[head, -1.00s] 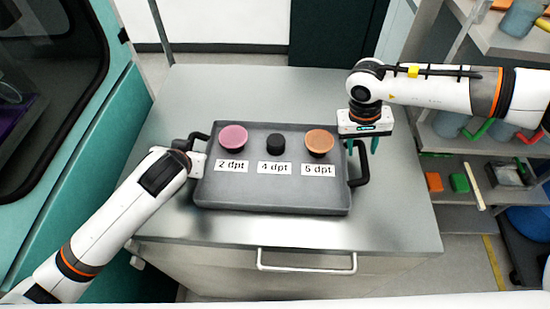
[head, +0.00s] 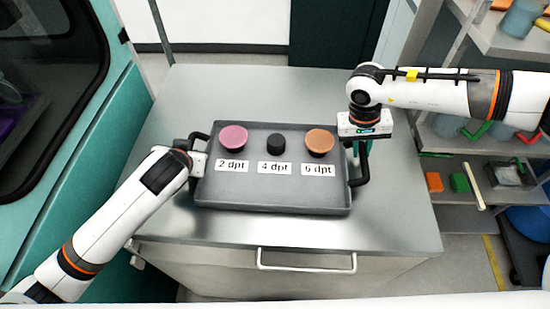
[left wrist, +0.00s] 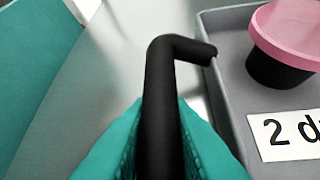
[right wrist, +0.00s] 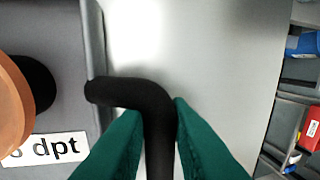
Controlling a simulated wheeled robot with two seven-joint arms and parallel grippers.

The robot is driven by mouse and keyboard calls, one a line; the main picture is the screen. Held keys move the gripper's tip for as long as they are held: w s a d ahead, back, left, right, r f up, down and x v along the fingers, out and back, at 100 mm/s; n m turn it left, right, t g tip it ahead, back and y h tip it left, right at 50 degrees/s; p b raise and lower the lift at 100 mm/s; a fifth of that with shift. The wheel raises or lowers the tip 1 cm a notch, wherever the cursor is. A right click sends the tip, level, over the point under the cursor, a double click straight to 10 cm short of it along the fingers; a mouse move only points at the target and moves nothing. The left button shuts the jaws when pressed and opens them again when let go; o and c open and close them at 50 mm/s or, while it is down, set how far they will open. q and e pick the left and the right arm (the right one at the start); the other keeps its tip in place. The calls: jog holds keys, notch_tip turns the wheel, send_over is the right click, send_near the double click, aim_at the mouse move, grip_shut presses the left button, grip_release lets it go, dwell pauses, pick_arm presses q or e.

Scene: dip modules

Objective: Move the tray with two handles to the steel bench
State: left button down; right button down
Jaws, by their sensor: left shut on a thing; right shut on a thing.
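The grey tray (head: 240,196) lies on the steel bench (head: 260,88), with a black handle on each side. It carries a pink-topped module (head: 233,138), a small black one (head: 276,144) and an orange-topped one (head: 320,142), behind labels 2 dpt, 4 dpt and 6 dpt. In the left wrist view my left gripper's teal fingers (left wrist: 160,140) are shut on the left handle (left wrist: 160,85). In the right wrist view my right gripper's teal fingers (right wrist: 160,135) are shut on the right handle (right wrist: 140,95). The right gripper also shows from above in the head view (head: 362,147).
A teal cabinet or machine (head: 110,130) stands close on the left. Shelves (head: 470,180) with coloured items stand on the right. The bench has bare surface behind the tray and a white front handle (head: 307,270) below its front edge.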

pick_arm(q)
jog(key=shift+r, duration=0.1)
pick_arm(e)
jog(key=shift+r, duration=0.1)
